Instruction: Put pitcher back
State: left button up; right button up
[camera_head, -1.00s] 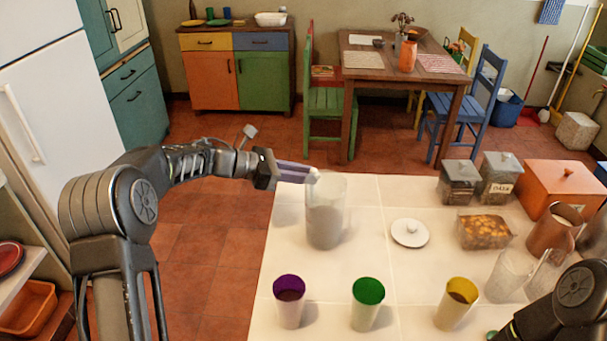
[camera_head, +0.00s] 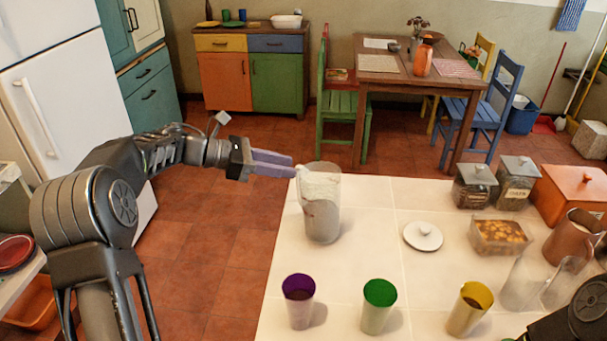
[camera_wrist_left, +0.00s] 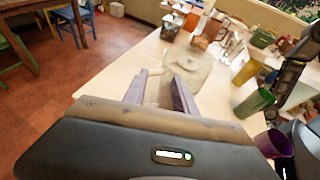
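In the left wrist view the fingers (camera_wrist_left: 160,85) are apart. The pitcher (camera_wrist_left: 190,68) is beyond their tips, and a pale strip that may be its handle shows between them. I cannot tell whether a finger touches it. Of my right arm only a dark link shows at the lower right; its gripper is not in view.
Purple (camera_head: 299,305), green (camera_head: 378,308) and yellow (camera_head: 468,310) cups stand along the front. A white lid (camera_head: 423,238) lies right of the pitcher. Food container (camera_head: 500,236), brown jug (camera_head: 575,238), clear glassware (camera_head: 525,285), canisters and an orange box crowd the right.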

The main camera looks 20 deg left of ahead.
pick_arm(q)
jog(key=shift+v, duration=1.65)
